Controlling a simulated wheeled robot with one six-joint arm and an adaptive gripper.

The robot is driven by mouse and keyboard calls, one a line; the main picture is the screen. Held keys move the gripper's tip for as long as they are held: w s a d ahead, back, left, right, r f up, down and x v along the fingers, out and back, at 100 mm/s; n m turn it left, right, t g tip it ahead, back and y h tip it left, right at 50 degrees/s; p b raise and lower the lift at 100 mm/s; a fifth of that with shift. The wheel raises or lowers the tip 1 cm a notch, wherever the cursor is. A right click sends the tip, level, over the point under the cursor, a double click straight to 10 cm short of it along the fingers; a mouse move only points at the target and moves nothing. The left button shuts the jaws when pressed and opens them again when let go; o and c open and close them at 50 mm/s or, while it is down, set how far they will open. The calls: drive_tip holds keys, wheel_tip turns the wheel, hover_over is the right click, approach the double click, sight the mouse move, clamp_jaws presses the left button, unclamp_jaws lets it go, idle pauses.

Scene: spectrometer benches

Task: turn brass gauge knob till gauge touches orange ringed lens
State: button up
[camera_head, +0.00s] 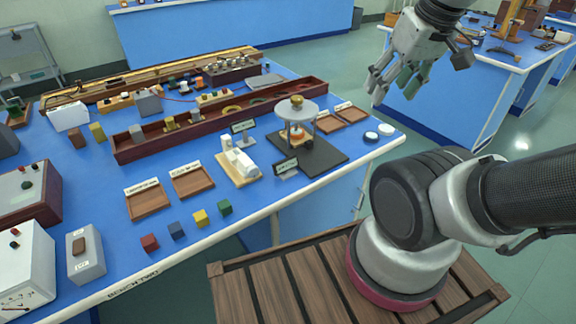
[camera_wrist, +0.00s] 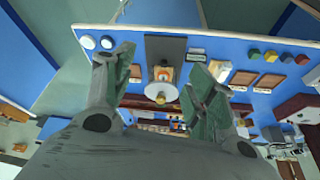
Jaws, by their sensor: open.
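The gauge is a round grey plate (camera_head: 285,112) on thin legs, standing on a dark mat (camera_head: 325,159) near the bench's right corner. Its brass knob (camera_head: 297,101) sits on top of the plate. The orange ringed lens (camera_head: 296,139) is under the plate, partly hidden by the plate and legs; I cannot tell whether the gauge touches it. My gripper (camera_head: 391,88) is open and empty, raised to the right of the gauge and well apart from it. In the wrist view the knob (camera_wrist: 161,99) and the orange lens (camera_wrist: 165,74) show between the open fingers.
Two pale discs (camera_head: 379,132) lie at the bench corner. A white device on a wooden base (camera_head: 239,168) and a small sign (camera_head: 286,167) stand left of the mat. A long dark red tray (camera_head: 217,122) runs behind. Wooden trays and coloured cubes lie further left.

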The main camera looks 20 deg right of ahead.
idle(0.4)
drive_tip(key=n+g+h, duration=0.4)
drive_tip(key=n+h, duration=1)
drive_tip(key=n, duration=0.2)
approach(292, 101)
drive_tip(key=s+d+r, duration=0.3)
drive_tip(key=s+d, duration=0.4)
drive_tip(key=d, duration=0.2)
drive_tip(key=w+a+f+n+t+h, duration=0.3)
drive_tip(key=w+a+f+n+t, duration=0.2)
drive_tip(key=a+f, duration=0.3)
drive_tip(key=x, duration=0.3)
drive_tip(key=r+x, duration=0.1)
drive_tip(key=x, duration=0.6)
drive_tip(key=shift+d+r, duration=0.35)
